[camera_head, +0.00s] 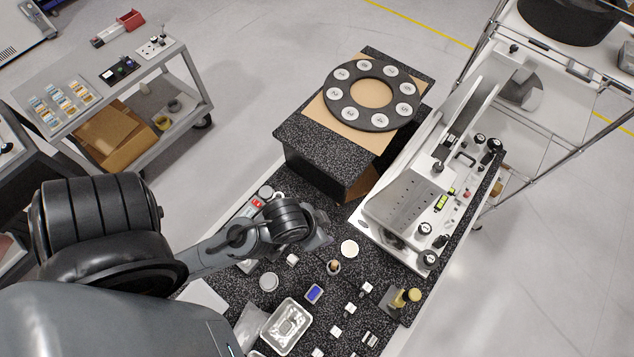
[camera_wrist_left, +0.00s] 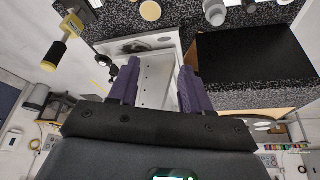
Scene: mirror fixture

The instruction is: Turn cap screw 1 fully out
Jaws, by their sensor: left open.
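The mirror fixture is a white plate (camera_head: 405,243) on the right of the dark speckled bench, with a grey perforated block (camera_head: 405,205) and several black knobs and screws, such as one near its front corner (camera_head: 430,260). I cannot tell which of them is cap screw 1. My left gripper (camera_head: 320,232) is over the bench, left of the fixture and apart from it. In the left wrist view, its purple fingers (camera_wrist_left: 160,66) are spread with nothing between them. The fixture plate (camera_wrist_left: 155,85) shows beyond them. My right gripper is in neither view.
A black ring with several numbered white discs (camera_head: 330,101) lies on a raised speckled block behind. A metal tray (camera_head: 272,345), a blue item (camera_head: 314,293) and several small parts crowd the front bench. A yellow-and-black tool (camera_head: 404,298) stands near the right edge.

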